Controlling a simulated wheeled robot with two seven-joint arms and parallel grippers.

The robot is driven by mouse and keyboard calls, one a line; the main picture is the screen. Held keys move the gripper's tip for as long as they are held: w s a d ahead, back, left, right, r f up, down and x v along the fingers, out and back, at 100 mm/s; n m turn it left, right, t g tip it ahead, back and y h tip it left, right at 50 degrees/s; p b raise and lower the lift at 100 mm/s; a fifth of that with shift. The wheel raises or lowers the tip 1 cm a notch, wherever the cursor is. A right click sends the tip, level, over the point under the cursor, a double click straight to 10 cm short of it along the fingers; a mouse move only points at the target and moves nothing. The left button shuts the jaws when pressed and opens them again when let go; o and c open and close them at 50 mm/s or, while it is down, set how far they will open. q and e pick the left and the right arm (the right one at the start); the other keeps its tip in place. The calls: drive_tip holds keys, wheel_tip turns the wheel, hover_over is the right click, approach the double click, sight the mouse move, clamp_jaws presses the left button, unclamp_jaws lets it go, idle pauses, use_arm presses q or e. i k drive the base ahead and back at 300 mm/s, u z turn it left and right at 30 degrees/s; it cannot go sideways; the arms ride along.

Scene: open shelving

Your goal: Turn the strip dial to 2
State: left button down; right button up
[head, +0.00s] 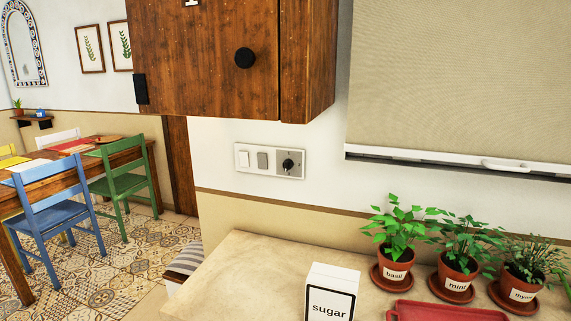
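The strip (243,170) is a pale wall plate below the wooden cabinet. It carries a white switch, a grey switch (262,160) and, on a square grey plate at its right end, a black dial (287,164). The dial's markings are too small to read, so I cannot tell which number it points at. Nothing touches the dial. Neither of my grippers is in view.
A wooden cabinet (205,60) with a black knob (244,58) hangs above the strip. Below is a counter (240,270) with a sugar box (332,292), a red tray (445,312) and potted basil (395,268), mint (457,277) and thyme (521,287). The wall around the strip is clear.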

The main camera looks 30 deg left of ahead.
sight(288, 164)
drive_tip(key=u, duration=0.4)
drive_tip(key=k, duration=1)
drive_tip(key=u, duration=2.05)
drive_tip(key=i, duration=1.3)
drive_tip(key=z, duration=0.9)
drive_tip(key=i, duration=0.8)
drive_tip(key=z, duration=0.8)
